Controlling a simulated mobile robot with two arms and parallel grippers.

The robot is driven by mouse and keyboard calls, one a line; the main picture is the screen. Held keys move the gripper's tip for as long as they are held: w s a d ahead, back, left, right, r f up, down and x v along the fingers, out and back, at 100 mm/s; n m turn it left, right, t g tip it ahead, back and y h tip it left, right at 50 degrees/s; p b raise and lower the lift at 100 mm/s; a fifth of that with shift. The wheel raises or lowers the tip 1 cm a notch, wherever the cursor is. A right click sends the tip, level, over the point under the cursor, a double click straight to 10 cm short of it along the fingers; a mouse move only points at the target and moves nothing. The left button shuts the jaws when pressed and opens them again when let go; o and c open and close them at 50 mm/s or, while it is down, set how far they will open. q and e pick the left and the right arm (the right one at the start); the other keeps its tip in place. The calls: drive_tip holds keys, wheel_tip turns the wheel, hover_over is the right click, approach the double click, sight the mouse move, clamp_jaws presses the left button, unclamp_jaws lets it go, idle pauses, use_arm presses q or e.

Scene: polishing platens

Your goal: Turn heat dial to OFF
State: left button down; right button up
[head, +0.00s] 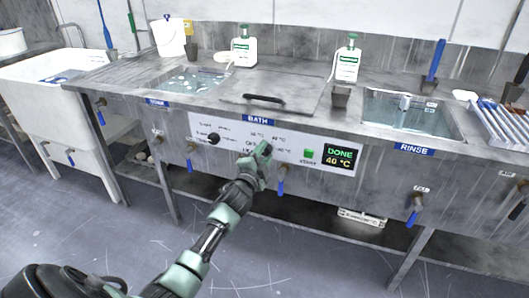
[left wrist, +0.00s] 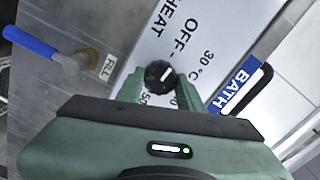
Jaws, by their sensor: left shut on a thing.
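The heat dial (left wrist: 160,76) is a round black knob with a short white line on it. In the left wrist view it sits between the fingertips of my left gripper (left wrist: 160,90), which is shut on it. The printed words HEAT, OFF, 30 °C and part of a 50 show around the dial. The white line slants up and right; I cannot tell exactly which mark it points at. In the head view my left gripper (head: 262,150) is at the white BATH panel (head: 230,128) and hides most of the dial. My right gripper is not in view.
Another black dial (head: 213,138) sits left on the panel. A green START button (head: 308,154) and a display (head: 339,156) reading DONE 40 °C are to the right. Blue-handled taps (head: 281,187) stick out below the panel. A lidded bath (head: 270,92) is above.

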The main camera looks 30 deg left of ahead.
use_arm(q)
drive_tip(key=shift+n, duration=0.5)
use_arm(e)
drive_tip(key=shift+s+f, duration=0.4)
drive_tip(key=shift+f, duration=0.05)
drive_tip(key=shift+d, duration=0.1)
use_arm(q)
drive_tip(key=c, duration=0.9)
unclamp_jaws()
drive_tip(key=shift+s+f, duration=0.1)
